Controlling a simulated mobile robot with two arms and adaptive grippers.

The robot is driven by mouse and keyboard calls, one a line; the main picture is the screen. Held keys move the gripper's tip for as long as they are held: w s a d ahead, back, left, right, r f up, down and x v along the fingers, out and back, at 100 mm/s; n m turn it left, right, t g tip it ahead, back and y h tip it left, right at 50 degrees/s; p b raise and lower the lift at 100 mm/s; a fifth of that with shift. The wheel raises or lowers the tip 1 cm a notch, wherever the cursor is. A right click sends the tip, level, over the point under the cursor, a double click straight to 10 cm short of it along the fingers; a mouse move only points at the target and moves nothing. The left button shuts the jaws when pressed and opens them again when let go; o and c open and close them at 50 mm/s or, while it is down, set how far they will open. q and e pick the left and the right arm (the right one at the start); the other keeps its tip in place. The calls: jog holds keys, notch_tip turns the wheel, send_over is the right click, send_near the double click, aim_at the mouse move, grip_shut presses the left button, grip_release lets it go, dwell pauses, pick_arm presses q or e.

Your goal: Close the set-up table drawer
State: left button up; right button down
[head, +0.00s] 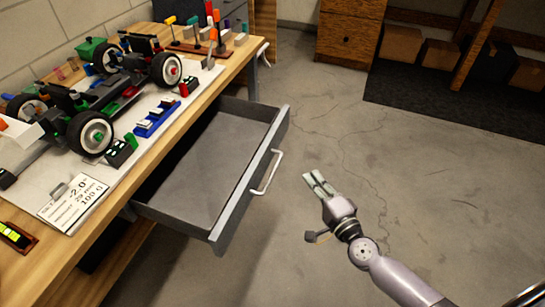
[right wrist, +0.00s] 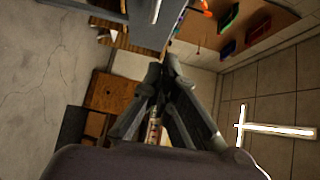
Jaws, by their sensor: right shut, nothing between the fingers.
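The grey set-up table drawer (head: 205,165) is pulled well out from under the wooden table (head: 232,58) in the head view and looks empty. Its front panel (head: 250,180) carries a pale bar handle (head: 268,174). My right gripper (head: 314,177) is shut and empty, to the right of the handle and apart from it. In the right wrist view my right gripper (right wrist: 163,66) shows with its fingers together, and part of the pale handle (right wrist: 153,10) shows at the top. My left gripper is not in view.
An RC car chassis (head: 122,84) stands on a white board on the table, with several small tools around it. A wooden cabinet (head: 348,35) and shelved boxes (head: 440,55) stand at the back. The concrete floor (head: 430,190) is clear right of the drawer.

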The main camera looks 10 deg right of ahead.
jog(key=r, duration=0.1)
send_near(274, 137)
jog(key=w+d, duration=0.2)
jog(key=w, duration=0.1)
jog(key=a, duration=0.1)
jog(key=w+a, duration=0.1)
jog(key=shift+w+a+f+m, duration=0.15)
jog(key=shift+w+a+m, duration=0.15)
jog(key=shift+a, duration=0.1)
